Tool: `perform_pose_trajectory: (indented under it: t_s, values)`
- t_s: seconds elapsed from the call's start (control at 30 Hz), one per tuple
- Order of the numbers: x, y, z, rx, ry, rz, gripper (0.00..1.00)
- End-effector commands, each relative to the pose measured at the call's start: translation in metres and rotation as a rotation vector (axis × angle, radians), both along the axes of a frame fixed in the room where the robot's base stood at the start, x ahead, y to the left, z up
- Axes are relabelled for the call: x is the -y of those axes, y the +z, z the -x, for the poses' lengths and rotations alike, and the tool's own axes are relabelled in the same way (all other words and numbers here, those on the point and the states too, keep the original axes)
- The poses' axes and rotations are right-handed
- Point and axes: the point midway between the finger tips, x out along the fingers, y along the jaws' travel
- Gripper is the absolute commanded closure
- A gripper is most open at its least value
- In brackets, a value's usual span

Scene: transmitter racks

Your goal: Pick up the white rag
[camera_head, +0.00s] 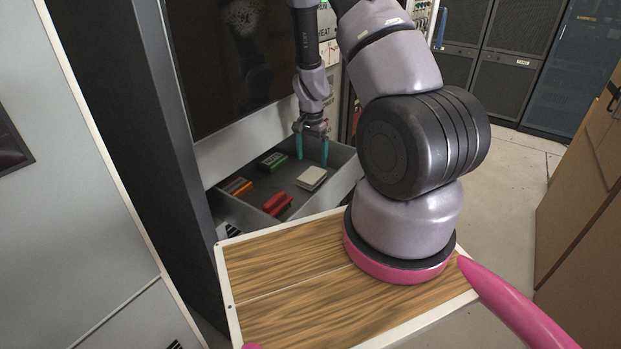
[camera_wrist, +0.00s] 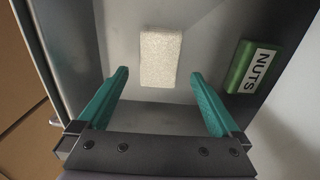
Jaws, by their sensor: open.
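The white rag (camera_head: 311,178) is a small, pale folded block lying on the floor of an open grey drawer (camera_head: 231,209), toward its right side. In the wrist view the rag (camera_wrist: 160,57) looks cream-white and speckled, lying beyond the fingertips and between their lines. My gripper (camera_head: 311,152) has teal fingers pointing down into the drawer, behind the rag in the head view. In the wrist view my gripper (camera_wrist: 158,75) is open and empty, with the fingers spread wide and apart from the rag.
A green box (camera_wrist: 254,68) labelled NUTS lies right of the rag in the wrist view; it also shows in the head view (camera_head: 274,161). An orange-brown item (camera_head: 238,187) and a red item (camera_head: 277,204) share the drawer. Drawer walls surround them. Cardboard-coloured boxes (camera_head: 585,190) stand at right.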

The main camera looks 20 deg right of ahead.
Motion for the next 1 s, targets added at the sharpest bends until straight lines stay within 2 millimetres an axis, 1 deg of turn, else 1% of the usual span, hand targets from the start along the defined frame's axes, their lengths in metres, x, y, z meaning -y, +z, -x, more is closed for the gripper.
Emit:
perform_pose_trajectory:
  t_s: [0.03, 0.17, 0.23, 0.4, 0.5, 0.6, 0.8, 0.87, 0.9, 1.0]
  values:
    - [0.0, -0.006, 0.0, -0.001, 0.0, 0.001, 0.0]
    - [0.0, -0.014, 0.0, -0.001, 0.001, -0.001, 0.0]
    - [0.001, -0.021, 0.0, 0.0, 0.0, 0.0, 0.0]
    - [0.003, -0.048, -0.001, -0.003, -0.001, -0.001, 0.0]
    - [0.002, -0.059, -0.001, -0.001, 0.001, -0.001, 0.0]
    - [0.002, -0.064, -0.002, 0.001, 0.001, -0.001, 0.0]
    - [0.002, -0.064, -0.002, 0.002, 0.001, 0.0, 0.0]
    - [0.002, -0.064, -0.002, 0.001, 0.002, 0.0, 0.23]
    - [0.002, -0.064, -0.002, 0.001, 0.002, 0.0, 0.38]
    - [0.002, -0.064, -0.002, 0.001, 0.002, -0.001, 0.74]
